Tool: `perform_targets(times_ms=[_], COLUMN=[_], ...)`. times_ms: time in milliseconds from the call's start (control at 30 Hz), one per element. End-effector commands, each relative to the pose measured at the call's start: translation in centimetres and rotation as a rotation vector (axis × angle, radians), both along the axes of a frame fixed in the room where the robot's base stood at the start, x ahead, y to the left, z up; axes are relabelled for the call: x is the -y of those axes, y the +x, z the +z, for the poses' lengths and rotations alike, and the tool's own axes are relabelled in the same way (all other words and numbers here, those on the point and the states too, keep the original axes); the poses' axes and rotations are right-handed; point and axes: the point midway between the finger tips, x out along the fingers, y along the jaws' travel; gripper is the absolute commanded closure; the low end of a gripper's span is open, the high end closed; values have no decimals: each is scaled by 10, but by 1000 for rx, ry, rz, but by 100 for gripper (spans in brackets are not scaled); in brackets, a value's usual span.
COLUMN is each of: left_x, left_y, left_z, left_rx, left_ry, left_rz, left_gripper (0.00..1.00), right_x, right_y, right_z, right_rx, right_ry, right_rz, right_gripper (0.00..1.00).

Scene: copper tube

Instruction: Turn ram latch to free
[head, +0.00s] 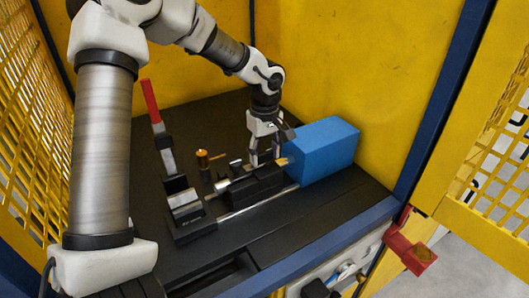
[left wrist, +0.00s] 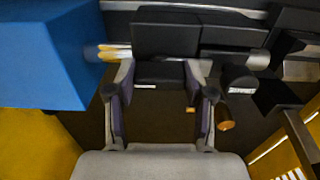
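My left gripper (head: 265,157) points down over the black clamp block (head: 262,184), just left of the blue box (head: 325,150). In the left wrist view its two fingers (left wrist: 160,100) stand apart with nothing held between them. The black block (left wrist: 165,40) lies beyond the fingertips; I cannot tell whether they touch it. A black post with an orange tip (head: 202,157) stands to the left of the gripper; an orange-tipped black part (left wrist: 226,120) also shows in the left wrist view. I cannot tell for sure which part is the ram latch. My right gripper is not in view.
A red-handled lever (head: 151,101) stands upright at the left, near a black clamp (head: 184,204). A metal rod (head: 250,203) runs along the front of the fixture. Yellow walls enclose the dark table (head: 275,240). A red bracket (head: 410,243) is at the front right.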

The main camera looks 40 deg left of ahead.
Motion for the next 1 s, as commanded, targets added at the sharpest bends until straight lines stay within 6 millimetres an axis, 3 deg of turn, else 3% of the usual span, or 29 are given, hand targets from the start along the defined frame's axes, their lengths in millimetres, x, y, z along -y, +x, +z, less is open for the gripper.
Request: perform_targets(times_ms=[467, 1000], left_x=[-1, -1], left_y=[-1, -1], left_z=[1, 2], left_rx=[-3, -4], left_ry=[1, 2], left_rz=[72, 507], left_gripper=[82, 82], right_x=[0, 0], right_y=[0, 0], right_z=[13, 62], right_rx=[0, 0], right_ry=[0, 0], right_rz=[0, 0], right_gripper=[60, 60])
